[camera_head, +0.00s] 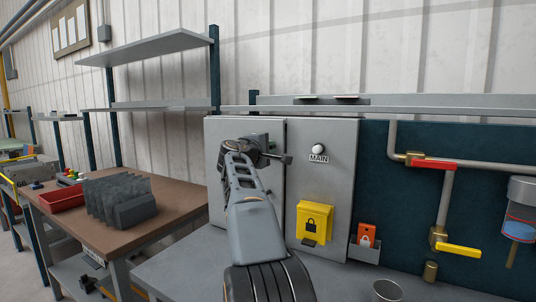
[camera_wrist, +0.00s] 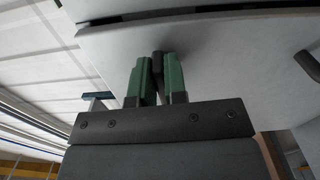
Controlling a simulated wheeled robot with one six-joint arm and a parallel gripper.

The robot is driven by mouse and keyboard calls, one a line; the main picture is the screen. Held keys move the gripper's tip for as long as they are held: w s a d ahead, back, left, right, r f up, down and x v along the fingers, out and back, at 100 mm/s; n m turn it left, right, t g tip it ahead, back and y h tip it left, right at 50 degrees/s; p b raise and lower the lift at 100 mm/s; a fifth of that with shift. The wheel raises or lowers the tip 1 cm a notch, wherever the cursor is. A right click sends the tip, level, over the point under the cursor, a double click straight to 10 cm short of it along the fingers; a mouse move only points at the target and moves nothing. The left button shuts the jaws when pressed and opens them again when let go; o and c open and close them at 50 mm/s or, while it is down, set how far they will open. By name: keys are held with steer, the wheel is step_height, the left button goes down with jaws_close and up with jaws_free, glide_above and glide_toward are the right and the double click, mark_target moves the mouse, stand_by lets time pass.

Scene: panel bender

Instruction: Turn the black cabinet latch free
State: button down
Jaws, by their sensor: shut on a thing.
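The grey cabinet (camera_head: 325,185) stands in the middle of the head view, with a left door panel and a right panel labelled MAIN. My gripper (camera_head: 268,143) is up against the left door near its right edge. In the wrist view my gripper's green fingers (camera_wrist: 157,75) are close together around a small dark piece, the black latch (camera_wrist: 157,58), at the pale panel's face. In the head view my gripper and arm hide the latch, so its turn angle cannot be told.
A white knob (camera_head: 319,149) sits above the MAIN label. A yellow lock box (camera_head: 314,221) and an orange padlock tag (camera_head: 366,235) are lower right. Pipes with red (camera_head: 433,164) and yellow (camera_head: 459,250) handles stand right. A brown workbench (camera_head: 170,222) with a red bin (camera_head: 60,198) is left.

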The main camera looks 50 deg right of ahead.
steer(key=shift+m+b, duration=0.3)
steer(key=shift+m, duration=0.2)
steer(key=c, duration=1.2)
jaws_free()
steer(key=shift+o, duration=0.2)
steer(key=b+v, duration=0.2)
steer(key=v, duration=1.1)
steer(key=shift+a+b, duration=0.3)
steer(key=shift+a, duration=0.1)
steer(key=shift+s+f, duration=0.1)
